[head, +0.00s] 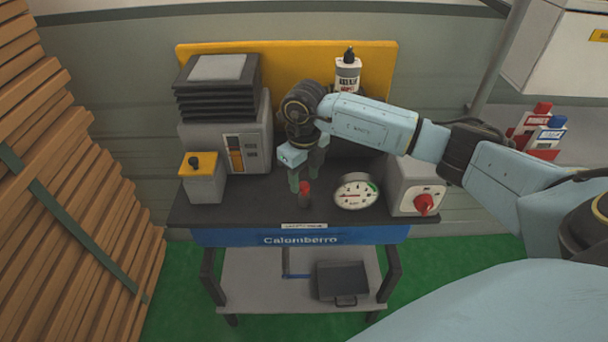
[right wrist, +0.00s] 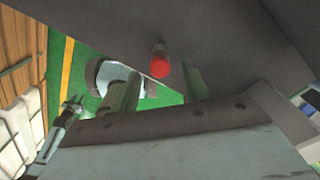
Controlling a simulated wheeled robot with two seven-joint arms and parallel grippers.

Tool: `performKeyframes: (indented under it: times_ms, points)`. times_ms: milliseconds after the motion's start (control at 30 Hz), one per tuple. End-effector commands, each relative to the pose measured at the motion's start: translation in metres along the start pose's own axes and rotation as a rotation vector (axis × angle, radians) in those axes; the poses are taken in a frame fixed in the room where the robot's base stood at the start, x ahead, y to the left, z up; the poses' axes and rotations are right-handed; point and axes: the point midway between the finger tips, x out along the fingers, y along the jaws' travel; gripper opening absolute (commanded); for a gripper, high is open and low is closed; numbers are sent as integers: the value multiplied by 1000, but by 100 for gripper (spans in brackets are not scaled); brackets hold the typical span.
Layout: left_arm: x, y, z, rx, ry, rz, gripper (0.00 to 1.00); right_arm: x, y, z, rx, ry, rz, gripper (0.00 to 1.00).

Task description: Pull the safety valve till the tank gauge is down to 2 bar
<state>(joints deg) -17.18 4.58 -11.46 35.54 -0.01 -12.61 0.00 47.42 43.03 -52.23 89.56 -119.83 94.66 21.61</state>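The safety valve (head: 304,193), a small red cap on a dark stem, stands on the dark bench top near its front edge. The tank gauge (head: 356,191), round and white, is just right of it. Its red needle points left; the figures are too small to read. My right gripper (head: 306,176) points down just above and behind the valve. In the right wrist view its two fingers are apart, with the red cap (right wrist: 160,66) beyond and between them, apparently untouched. A small pronged shape at the left of that view may be my left gripper (right wrist: 73,106); its opening is unclear.
A grey box with a red knob (head: 424,204) stands right of the gauge. A machine with black bellows (head: 217,85) and a small yellow-topped box (head: 201,180) stand at left. A white bottle (head: 347,74) is behind my arm. Wooden slats (head: 60,190) fill the left side.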

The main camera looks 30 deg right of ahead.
Motion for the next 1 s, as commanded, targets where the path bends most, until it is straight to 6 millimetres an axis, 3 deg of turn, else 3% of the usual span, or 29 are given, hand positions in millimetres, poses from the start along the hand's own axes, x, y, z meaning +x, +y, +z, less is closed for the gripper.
performKeyframes:
  times_ms: [267,367,700,1000]
  points:
    - [0,0,0,0,0,0,36,-6,0,0,0,-1,0,46]
    - [0,0,0,0,0,0,36,-21,0,1,-1,-3,-1,46]
    - [-1,0,0,0,0,0,36,-97,0,1,0,-5,-1,46]
    - [-1,0,0,0,0,0,36,-131,0,0,0,0,-1,46]
